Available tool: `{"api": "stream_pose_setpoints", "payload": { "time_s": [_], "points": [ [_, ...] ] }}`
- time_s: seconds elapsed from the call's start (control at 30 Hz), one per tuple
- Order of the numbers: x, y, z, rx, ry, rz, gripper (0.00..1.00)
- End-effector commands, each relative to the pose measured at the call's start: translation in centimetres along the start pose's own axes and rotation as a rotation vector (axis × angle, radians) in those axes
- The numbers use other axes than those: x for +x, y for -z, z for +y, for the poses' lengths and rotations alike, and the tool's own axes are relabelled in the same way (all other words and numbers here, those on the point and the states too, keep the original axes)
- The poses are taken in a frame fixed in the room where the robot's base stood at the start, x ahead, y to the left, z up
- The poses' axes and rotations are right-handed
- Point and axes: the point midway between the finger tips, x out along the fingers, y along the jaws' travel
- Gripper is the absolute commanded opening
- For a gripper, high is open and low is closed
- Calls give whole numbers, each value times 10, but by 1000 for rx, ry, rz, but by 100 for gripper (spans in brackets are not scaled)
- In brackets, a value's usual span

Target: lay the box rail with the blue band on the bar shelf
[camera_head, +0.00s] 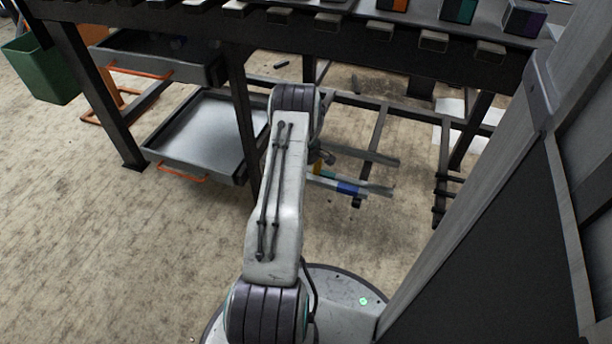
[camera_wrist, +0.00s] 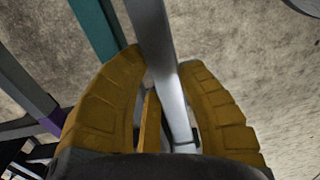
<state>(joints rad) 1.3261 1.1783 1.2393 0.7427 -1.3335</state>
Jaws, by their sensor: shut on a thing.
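The box rail with the blue band (camera_head: 347,188) lies roughly level under the bench in the head view, just right of my arm. My gripper (camera_head: 320,168) is mostly hidden by my arm there; only a bit of yellow finger shows. In the wrist view, both yellow fingers of my gripper (camera_wrist: 161,66) are shut around a pale metal rail (camera_wrist: 154,28). Its blue band is not visible in that view. The bar shelf seems to be the open frame of dark bars (camera_head: 378,130) low under the bench, behind the rail.
Rails with a teal band (camera_wrist: 97,28) and a purple band (camera_wrist: 52,117) show left in the wrist view. A grey tray (camera_head: 160,140) and bench legs stand left. A grey column (camera_head: 500,200) stands right.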

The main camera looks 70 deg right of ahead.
Motion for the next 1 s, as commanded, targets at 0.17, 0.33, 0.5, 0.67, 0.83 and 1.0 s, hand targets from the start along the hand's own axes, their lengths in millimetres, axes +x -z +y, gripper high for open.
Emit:
{"api": "stream_pose_setpoints", "payload": {
  "time_s": [0.17, 0.33, 0.5, 0.67, 0.83, 1.0],
  "points": [
    [-2, 0, 1, 0, -2, 1, 0],
    [2, 0, 1, 0, -2, 0, 0],
    [6, 0, 0, 0, -1, 0, 36],
    [5, 0, 0, 0, -1, 0, 51],
    [5, 0, 0, 0, -1, 0, 56],
    [4, 0, 1, 0, -2, 0, 56]
  ]
}}
